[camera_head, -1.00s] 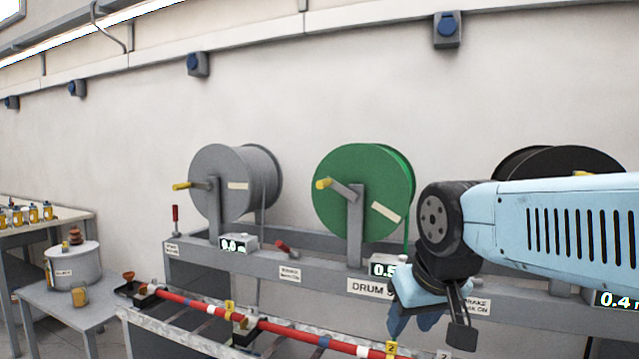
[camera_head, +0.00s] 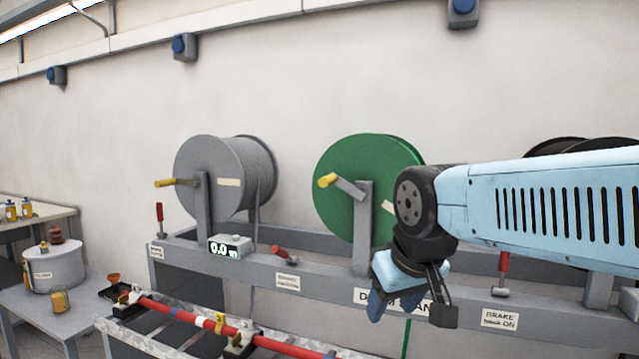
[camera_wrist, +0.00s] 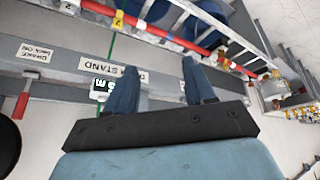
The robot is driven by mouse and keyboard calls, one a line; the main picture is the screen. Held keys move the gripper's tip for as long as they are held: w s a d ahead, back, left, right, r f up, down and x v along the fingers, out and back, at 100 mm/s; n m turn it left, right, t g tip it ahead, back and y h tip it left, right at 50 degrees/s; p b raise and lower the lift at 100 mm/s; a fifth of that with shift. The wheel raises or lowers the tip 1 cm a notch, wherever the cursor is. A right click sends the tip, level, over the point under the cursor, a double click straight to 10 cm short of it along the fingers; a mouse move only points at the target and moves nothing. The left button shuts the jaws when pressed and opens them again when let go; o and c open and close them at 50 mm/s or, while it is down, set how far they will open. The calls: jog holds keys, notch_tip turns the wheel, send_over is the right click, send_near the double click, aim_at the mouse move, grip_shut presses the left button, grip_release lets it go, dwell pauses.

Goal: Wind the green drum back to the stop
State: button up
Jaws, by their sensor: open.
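The green drum (camera_head: 362,150) stands on the drum stand (camera_head: 335,285) in the head view, its right edge partly hidden by my arm. Its crank has a yellow handle (camera_head: 326,181) at the upper left of the drum face. A green line hangs below the drum. My gripper (camera_head: 392,310) is open and empty in front of the stand rail, below and right of the handle and apart from it. In the wrist view my two blue fingers (camera_wrist: 160,72) are spread apart. A lit counter (camera_wrist: 103,86) shows left of them; its digits are unreadable.
A grey drum (camera_head: 215,175) with its own yellow handle stands left; its counter (camera_head: 230,246) reads 0.0. A red lever (camera_head: 282,253) lies tilted on the rail, another (camera_head: 503,264) stands upright at right. A red bar (camera_head: 190,316) runs in front. A black drum is partly hidden behind my arm.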

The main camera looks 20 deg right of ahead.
jog(key=w+d+r+n+g+h, duration=0.1)
jog(key=w+r+n+h, duration=0.2)
jog(key=w+n, duration=0.5)
jog(key=n+t+h, duration=0.5)
jog(key=n+h, duration=0.4)
jog(key=n, duration=1.8)
send_near(327, 182)
jog(key=x, duration=0.4)
jog(key=w+x, duration=0.1)
jog(key=x, duration=0.3)
jog(key=a+x, duration=0.1)
jog(key=x, duration=0.4)
jog(key=shift+w+a+r, duration=0.1)
jog(key=shift+w, duration=0.15)
grip_shut()
